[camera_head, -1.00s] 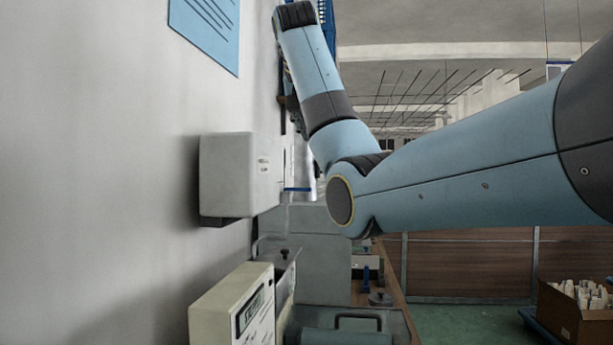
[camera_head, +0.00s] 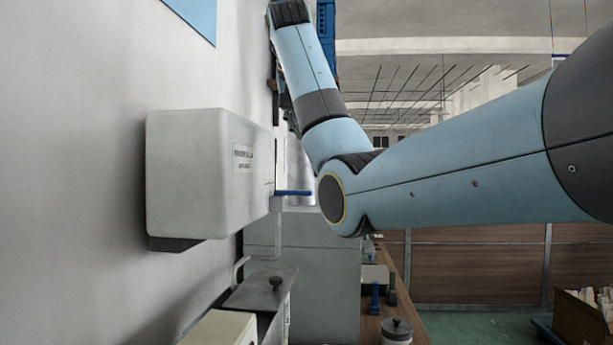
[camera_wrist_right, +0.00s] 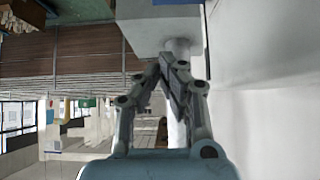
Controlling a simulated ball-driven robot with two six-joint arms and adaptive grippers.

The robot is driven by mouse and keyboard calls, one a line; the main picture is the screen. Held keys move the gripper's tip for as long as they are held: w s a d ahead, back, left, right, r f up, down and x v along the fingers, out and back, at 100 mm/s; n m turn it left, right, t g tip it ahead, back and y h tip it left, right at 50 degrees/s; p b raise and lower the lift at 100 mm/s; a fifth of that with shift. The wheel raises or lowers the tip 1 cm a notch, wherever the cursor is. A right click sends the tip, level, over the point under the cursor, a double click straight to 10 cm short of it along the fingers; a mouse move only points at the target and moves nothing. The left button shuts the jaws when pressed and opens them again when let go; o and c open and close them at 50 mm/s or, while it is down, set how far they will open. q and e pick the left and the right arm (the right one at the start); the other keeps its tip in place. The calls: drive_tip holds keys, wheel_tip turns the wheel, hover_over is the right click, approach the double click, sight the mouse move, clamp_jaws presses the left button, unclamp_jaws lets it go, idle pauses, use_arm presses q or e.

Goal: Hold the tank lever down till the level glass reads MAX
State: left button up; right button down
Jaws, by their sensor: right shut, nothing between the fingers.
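A white wall-mounted box (camera_head: 200,175) with a small printed label sticks out from the wall at left in the head view; it looks like the tank. A thin blue bar (camera_head: 293,192), perhaps its lever, juts from its right side towards my arm. I cannot make out a level glass or a MAX mark. My right gripper (camera_wrist_right: 166,72) is shut and empty in the right wrist view, its tips just short of a grey box (camera_wrist_right: 155,30) and a pale upright tube (camera_wrist_right: 176,125). The head view does not show that gripper. My left gripper is not in view.
A grey cabinet (camera_head: 318,270) and a wooden bench with a lidded pot (camera_head: 397,330) stand below and beyond. A dark knob (camera_head: 276,284) tops a grey lid. A carton (camera_head: 583,318) stands at lower right. The wall runs close along the left.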

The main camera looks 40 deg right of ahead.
drive_tip(key=p, duration=0.2)
hover_over(293, 193)
drive_tip(key=s+d, duration=0.2)
drive_tip(key=d, duration=0.1)
wheel_tip(293, 193, down, 7)
drive_tip(key=shift+w+f, duration=0.15)
drive_tip(key=shift+f, duration=0.05)
wheel_tip(293, 193, down, 3)
drive_tip(key=shift+a+r+p, duration=0.1)
drive_tip(key=shift+r+p, duration=0.1)
drive_tip(key=shift+p, duration=0.25)
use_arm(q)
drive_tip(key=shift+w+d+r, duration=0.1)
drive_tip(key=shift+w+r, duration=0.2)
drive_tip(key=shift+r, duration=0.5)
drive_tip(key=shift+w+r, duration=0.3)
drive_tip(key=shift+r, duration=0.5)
use_arm(e)
drive_tip(key=shift+f, duration=0.65)
